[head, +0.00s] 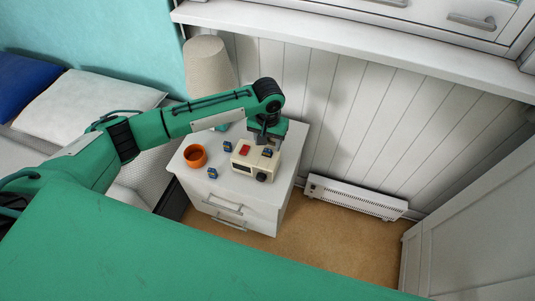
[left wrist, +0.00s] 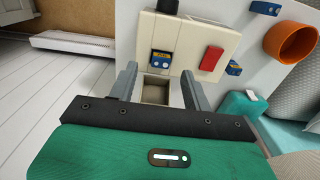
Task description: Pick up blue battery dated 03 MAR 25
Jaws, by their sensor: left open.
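Three small blue batteries with yellowish labels show, and their dates are too small to read. One battery (left wrist: 162,58) lies on the cream device (head: 242,167), beside a square opening (left wrist: 155,91) in its top; it also shows in the head view (head: 267,153). My left gripper (head: 266,141) is open and points down over the device. In the left wrist view its fingers (left wrist: 160,78) are either side of the opening, with nothing held. My right gripper is out of view.
The white nightstand (head: 200,186) also holds an orange cup (head: 194,156) at its left and a beige lamp (head: 208,68) at its back. The device has a red button (head: 244,149). A white heater (head: 355,196) stands by the wall. The front of the nightstand top is mostly clear.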

